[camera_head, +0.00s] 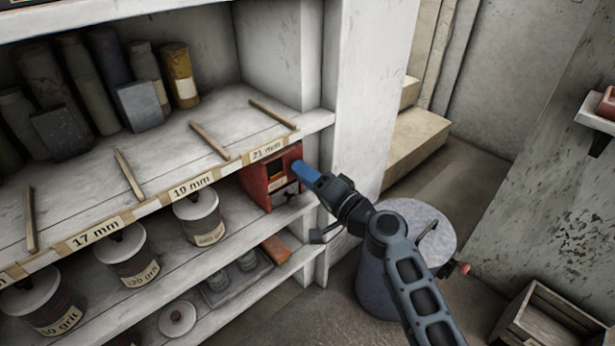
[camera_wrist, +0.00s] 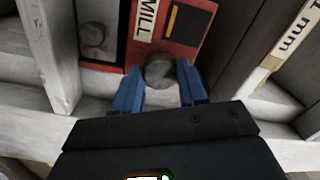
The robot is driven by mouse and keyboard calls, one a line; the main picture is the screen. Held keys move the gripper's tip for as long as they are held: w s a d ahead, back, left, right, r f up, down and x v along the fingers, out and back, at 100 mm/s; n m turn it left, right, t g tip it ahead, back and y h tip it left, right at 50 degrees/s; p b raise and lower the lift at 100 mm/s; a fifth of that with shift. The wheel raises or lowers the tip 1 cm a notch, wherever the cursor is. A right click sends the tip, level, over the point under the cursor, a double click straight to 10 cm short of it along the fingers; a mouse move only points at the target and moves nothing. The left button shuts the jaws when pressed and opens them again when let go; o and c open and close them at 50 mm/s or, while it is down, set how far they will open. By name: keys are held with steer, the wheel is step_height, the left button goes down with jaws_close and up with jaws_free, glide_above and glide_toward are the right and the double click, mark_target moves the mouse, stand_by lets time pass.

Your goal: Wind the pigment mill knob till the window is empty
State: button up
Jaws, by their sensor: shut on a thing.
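The pigment mill (camera_head: 268,178) is a red box on the shelf below the 21 mm label in the head view. In the wrist view the mill (camera_wrist: 202,22) shows a white MILL label (camera_wrist: 148,18) and a dark window (camera_wrist: 187,22) with an upright orange strip in it. A round grey knob (camera_wrist: 160,67) sits on its face. My gripper (camera_wrist: 160,80) has its blue fingers on either side of the knob and is shut on it. In the head view my gripper (camera_head: 302,172) reaches the mill's front from the right and hides the knob.
Lidded grit jars (camera_head: 198,215) stand left of the mill on the same shelf. A white shelf post (camera_head: 350,100) rises close to the right of the mill. A round grey drum (camera_head: 372,278) stands below my arm. A wooden crate (camera_head: 548,322) is at the lower right.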

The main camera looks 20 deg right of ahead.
steer(key=m+p, duration=0.3)
steer(key=m, duration=1)
steer(key=shift+m+h+p, duration=0.3)
steer(key=shift+p, duration=0.05)
steer(key=shift+d, duration=0.1)
steer(key=o, duration=1.1)
steer(key=shift+c, duration=0.2)
steer(key=v, duration=0.8)
steer(key=shift+p, duration=0.35)
